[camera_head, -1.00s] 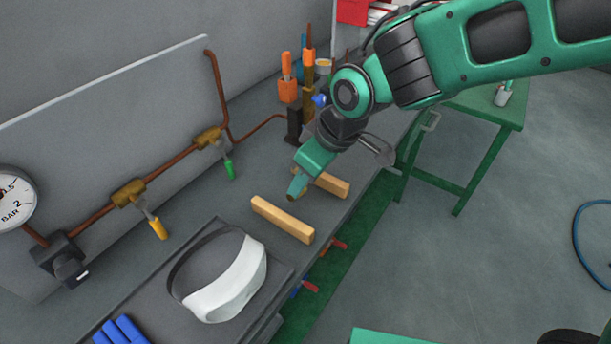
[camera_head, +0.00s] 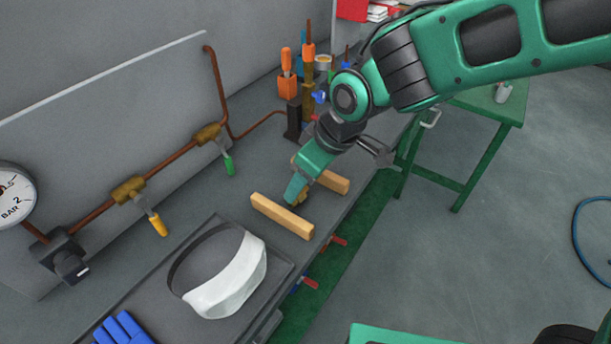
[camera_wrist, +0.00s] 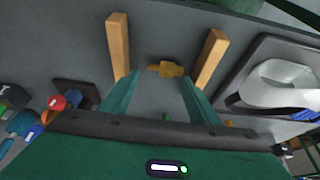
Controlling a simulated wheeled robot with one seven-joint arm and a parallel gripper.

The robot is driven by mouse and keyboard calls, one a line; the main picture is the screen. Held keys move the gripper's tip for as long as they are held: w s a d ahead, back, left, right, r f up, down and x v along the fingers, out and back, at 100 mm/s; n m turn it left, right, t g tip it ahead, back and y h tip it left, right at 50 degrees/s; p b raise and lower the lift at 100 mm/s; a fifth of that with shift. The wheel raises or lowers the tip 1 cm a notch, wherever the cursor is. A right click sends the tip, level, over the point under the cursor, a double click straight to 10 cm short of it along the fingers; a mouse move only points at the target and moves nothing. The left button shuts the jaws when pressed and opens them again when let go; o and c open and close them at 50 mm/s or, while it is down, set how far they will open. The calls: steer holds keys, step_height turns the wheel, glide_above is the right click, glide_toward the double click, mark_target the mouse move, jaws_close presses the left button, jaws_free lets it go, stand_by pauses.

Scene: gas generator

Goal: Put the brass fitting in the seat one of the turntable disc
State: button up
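The brass fitting (camera_wrist: 167,69) lies on the grey bench top between two wooden blocks in the wrist view. In the head view the brass fitting (camera_head: 301,197) is mostly hidden behind my finger. My gripper (camera_wrist: 160,77) is open, with one green finger toward each block and the fitting between and just past the fingertips. In the head view my gripper (camera_head: 293,194) points down at the gap between the blocks. Contact with the fitting cannot be told. The turntable disc and its seat one do not show in either view.
The wooden blocks (camera_head: 282,216) (camera_head: 332,182) flank the fitting closely. A tray (camera_head: 283,270) with a white-banded visor lies nearer. Copper pipe with valves (camera_head: 128,190) and a gauge (camera_head: 14,196) runs along the left panel. Upright tools (camera_head: 288,85) stand behind. A green table (camera_head: 480,110) is at right.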

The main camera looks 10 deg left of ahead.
steer(key=v, duration=1.3)
steer(key=shift+a+r, duration=0.1)
steer(key=w+d+f+m+h, duration=0.1)
steer(key=w+d+m, duration=0.15)
steer(key=d, duration=0.55)
steer(key=w+d+f+m+h, duration=0.1)
steer(key=w+d+m, duration=0.15)
steer(key=d, duration=0.55)
steer(key=s+d+f+m, duration=0.1)
steer(key=s+d+m, duration=0.1)
steer(key=d, duration=0.6)
steer(key=s+d+f+m+h, duration=0.1)
steer(key=s+d+m, duration=0.2)
steer(key=d, duration=0.5)
steer(key=s+d+f+m+h, duration=0.1)
steer(key=d+m, duration=0.3)
steer(key=d, duration=0.4)
steer(key=shift+s+f+m+g, duration=0.25)
steer(key=shift+s+m+g, duration=0.05)
steer(key=shift+s, duration=0.5)
steer(key=shift+o, duration=0.3)
steer(key=s+d+f+m+g, duration=0.1)
steer(key=s+d+f+m, duration=0.1)
steer(key=s+d+m, duration=0.3)
steer(key=s+d, duration=0.1)
steer(key=s, duration=0.3)
steer(key=shift+s+d, duration=0.35)
steer(key=shift+s, duration=0.05)
